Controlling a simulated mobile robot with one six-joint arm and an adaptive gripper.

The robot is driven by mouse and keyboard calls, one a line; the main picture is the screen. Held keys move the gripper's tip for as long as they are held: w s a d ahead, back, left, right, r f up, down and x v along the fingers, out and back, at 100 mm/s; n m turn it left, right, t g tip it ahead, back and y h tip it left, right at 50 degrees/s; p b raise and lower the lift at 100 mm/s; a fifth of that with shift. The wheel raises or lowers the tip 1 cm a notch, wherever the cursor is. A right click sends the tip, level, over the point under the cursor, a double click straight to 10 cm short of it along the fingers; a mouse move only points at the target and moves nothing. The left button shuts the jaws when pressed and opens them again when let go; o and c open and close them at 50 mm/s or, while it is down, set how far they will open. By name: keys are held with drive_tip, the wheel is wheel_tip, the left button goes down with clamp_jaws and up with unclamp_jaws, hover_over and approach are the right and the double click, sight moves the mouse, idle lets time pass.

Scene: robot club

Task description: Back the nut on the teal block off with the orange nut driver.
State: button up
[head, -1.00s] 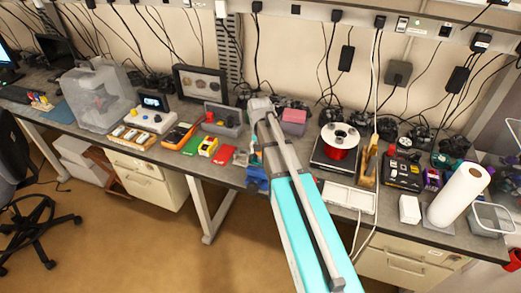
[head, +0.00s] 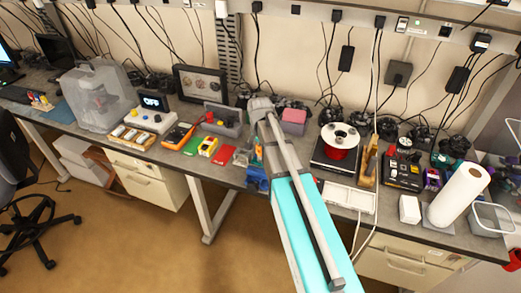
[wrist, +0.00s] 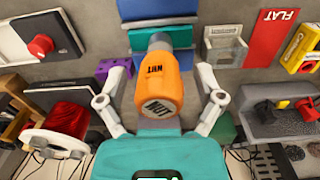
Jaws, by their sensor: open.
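The orange nut driver (wrist: 162,78), marked NUT, shows in the wrist view with its handle end toward me and its grey shaft pointing to the top. My gripper (wrist: 160,88) is open, with one finger on each side of the handle and gaps showing. In the head view the blue fixture (head: 257,178) shows beside my arm, which hides the driver and gripper.
A red mat marked FLAT (wrist: 268,35), a grey bin (wrist: 290,122), a purple block (wrist: 118,68) and a red spool (wrist: 68,118) surround the driver. In the head view a paper towel roll (head: 460,195) stands on the bench at right.

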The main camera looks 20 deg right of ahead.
drive_tip(key=m, duration=0.4)
drive_tip(key=shift+m, duration=2.2)
